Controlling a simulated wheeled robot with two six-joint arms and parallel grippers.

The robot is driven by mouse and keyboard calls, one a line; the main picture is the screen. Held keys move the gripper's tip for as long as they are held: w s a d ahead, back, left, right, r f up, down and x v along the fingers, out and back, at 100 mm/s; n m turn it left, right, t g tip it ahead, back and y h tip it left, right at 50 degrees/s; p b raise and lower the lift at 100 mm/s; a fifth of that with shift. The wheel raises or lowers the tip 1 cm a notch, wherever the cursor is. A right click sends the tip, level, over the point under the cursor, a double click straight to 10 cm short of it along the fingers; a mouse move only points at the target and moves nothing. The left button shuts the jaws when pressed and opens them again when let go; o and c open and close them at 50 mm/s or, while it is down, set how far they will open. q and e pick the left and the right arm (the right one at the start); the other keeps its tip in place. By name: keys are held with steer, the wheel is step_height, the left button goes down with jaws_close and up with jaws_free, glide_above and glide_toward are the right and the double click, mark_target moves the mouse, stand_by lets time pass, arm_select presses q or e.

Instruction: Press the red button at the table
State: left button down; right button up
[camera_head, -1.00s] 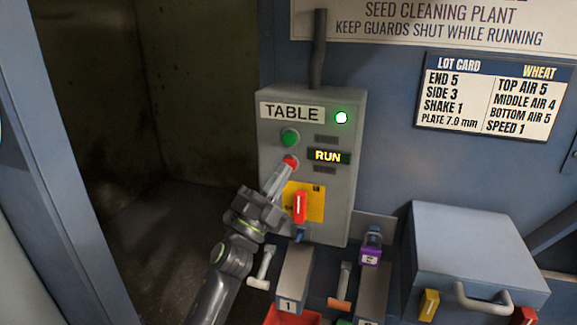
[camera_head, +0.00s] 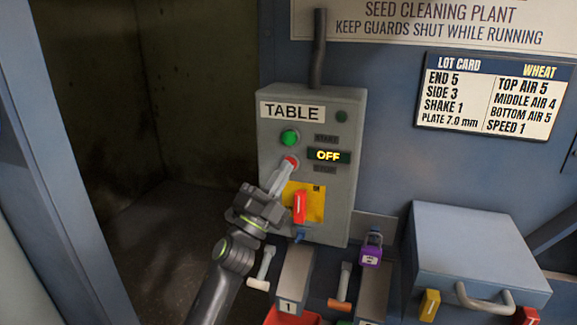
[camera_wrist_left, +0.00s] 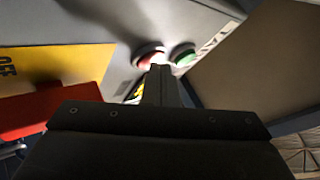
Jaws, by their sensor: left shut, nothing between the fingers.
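The grey control box labelled TABLE (camera_head: 340,205) is on the blue wall. Its red button (camera_head: 290,161) sits below the green button (camera_head: 289,138). The display (camera_head: 328,155) reads OFF and the round lamp (camera_head: 342,117) at top right is dark. My left gripper (camera_head: 286,170) is shut and empty, with its fingertips at the red button. In the left wrist view the fingertips (camera_wrist_left: 160,72) overlap the lower edge of the red button (camera_wrist_left: 149,54); the green button (camera_wrist_left: 184,55) is beside it. My right gripper is not in view.
A red switch handle (camera_head: 299,207) on a yellow plate (camera_head: 318,204) is just right of my left gripper. Levers, small boxes and a purple padlock (camera_head: 370,255) are below. A blue-grey lidded box (camera_head: 470,240) stands at right. A dark opening (camera_head: 190,110) lies at left.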

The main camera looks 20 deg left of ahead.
arm_select(q)
steer(key=shift+s+p, duration=0.6)
steer(key=shift+s, duration=0.25)
steer(key=s+p, duration=0.3)
steer(key=s, duration=0.2)
steer(key=shift+a, duration=0.1)
steer(key=shift+f, duration=0.15)
stand_by(0.7)
